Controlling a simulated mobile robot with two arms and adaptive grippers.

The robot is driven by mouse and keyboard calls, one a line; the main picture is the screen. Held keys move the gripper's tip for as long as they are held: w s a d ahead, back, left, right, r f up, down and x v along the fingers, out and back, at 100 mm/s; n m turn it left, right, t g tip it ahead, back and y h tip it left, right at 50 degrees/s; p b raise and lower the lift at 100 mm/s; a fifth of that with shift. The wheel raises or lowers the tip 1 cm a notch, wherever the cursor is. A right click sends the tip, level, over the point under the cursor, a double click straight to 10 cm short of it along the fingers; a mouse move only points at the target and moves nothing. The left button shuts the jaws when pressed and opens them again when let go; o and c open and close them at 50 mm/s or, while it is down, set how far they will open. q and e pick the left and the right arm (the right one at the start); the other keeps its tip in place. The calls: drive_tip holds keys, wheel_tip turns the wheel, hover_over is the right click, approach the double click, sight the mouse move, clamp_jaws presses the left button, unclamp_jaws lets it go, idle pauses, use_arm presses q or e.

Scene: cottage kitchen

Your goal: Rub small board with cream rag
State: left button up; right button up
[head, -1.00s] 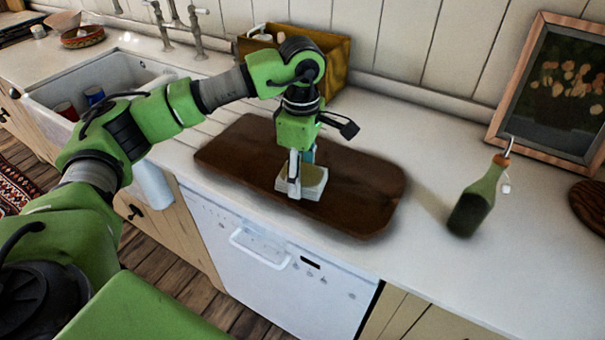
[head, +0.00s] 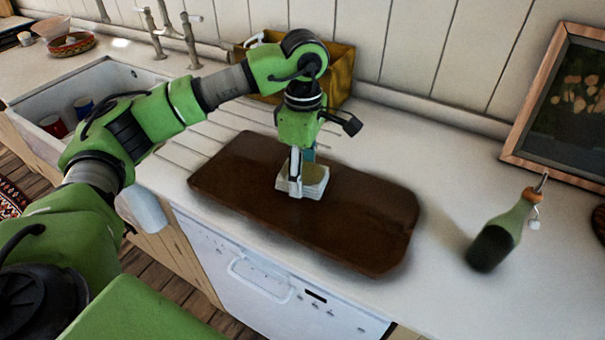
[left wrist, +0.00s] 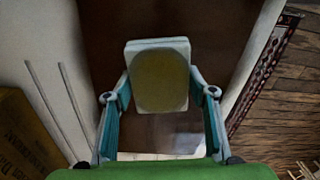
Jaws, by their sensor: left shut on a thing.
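The board (head: 350,222) is a dark brown wooden rectangle with rounded corners, lying flat on the counter. The cream rag (head: 317,188) is a folded pad with pale layered edges and a darker olive top. My left gripper (head: 302,180) points down over the board, shut on the rag. The rag is at the board's surface, toward its back edge; its underside is hidden. In the left wrist view the rag (left wrist: 160,76) sits between the two fingers with the dark board (left wrist: 215,45) behind it. My right gripper is in neither view.
A green oil bottle (head: 500,238) stands right of the board. A framed picture (head: 565,110) leans on the back wall. A yellow box (head: 340,78) is behind my arm, and a sink (head: 85,85) lies left. Counter between board and bottle is clear.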

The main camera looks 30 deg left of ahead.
use_arm(q)
wheel_tip(320, 180, up, 2)
drive_tip(key=shift+r, duration=0.1)
drive_tip(key=r+p, duration=0.2)
drive_tip(key=r, duration=0.1)
drive_tip(key=shift+s+d, duration=0.2)
drive_tip(key=shift+s, duration=0.2)
drive_tip(key=shift+w+r+p, duration=0.1)
drive_tip(key=shift+r+p, duration=0.25)
drive_tip(key=shift+r, duration=0.1)
drive_tip(key=shift+w+a+r+p, duration=0.1)
drive_tip(key=shift+r+p, duration=0.2)
drive_tip(key=shift+r, duration=0.15)
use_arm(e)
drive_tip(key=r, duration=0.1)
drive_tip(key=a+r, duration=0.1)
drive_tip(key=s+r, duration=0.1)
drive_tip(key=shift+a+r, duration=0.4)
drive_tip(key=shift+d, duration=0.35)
